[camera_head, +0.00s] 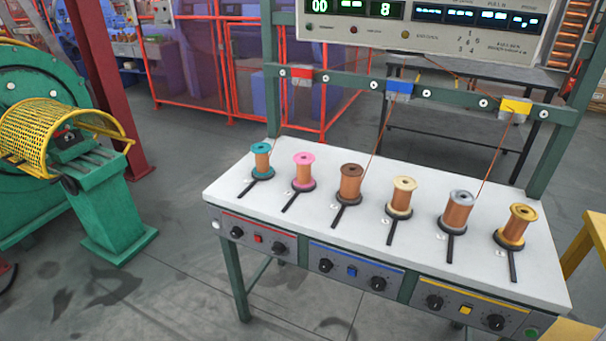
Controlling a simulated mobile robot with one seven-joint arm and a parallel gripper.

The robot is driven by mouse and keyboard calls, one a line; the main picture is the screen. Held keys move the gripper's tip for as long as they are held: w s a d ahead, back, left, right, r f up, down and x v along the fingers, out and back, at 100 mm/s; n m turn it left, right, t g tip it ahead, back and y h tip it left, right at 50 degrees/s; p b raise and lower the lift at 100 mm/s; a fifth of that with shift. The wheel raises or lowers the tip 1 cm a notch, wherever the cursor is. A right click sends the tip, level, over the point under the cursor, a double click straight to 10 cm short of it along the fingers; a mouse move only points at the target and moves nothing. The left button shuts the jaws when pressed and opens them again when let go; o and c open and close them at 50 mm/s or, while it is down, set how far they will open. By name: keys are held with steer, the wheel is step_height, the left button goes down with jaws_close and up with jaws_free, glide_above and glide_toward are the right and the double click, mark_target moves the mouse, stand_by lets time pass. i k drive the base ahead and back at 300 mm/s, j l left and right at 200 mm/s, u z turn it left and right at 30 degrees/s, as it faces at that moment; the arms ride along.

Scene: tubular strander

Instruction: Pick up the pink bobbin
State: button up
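The pink bobbin (303,171) stands upright on the white tabletop, second from the left in a row of bobbins. It has a pink top flange and copper-coloured winding, and sits on a dark round base with a black handle pointing toward the table's front edge. The teal bobbin (262,160) is to its left and the brown bobbin (350,183) to its right, both apart from it. My gripper is not in view.
The white table (238,197) also bears cream (401,196), silver (458,212) and gold (515,227) bobbins. A green frame with wires and a control panel (425,30) rises behind. A green machine (105,205) stands left. Floor in front-left is clear.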

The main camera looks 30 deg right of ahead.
mark_target(303, 179)
steer(key=i+j+z, duration=0.2)
steer(key=z, duration=0.55)
steer(key=i+j+z, duration=0.15)
steer(key=j, duration=0.15)
steer(key=i+j+z, duration=0.15)
steer(key=j, duration=0.15)
steer(key=j+z, duration=0.1)
steer(key=j, duration=0.2)
steer(key=i+j, duration=0.8)
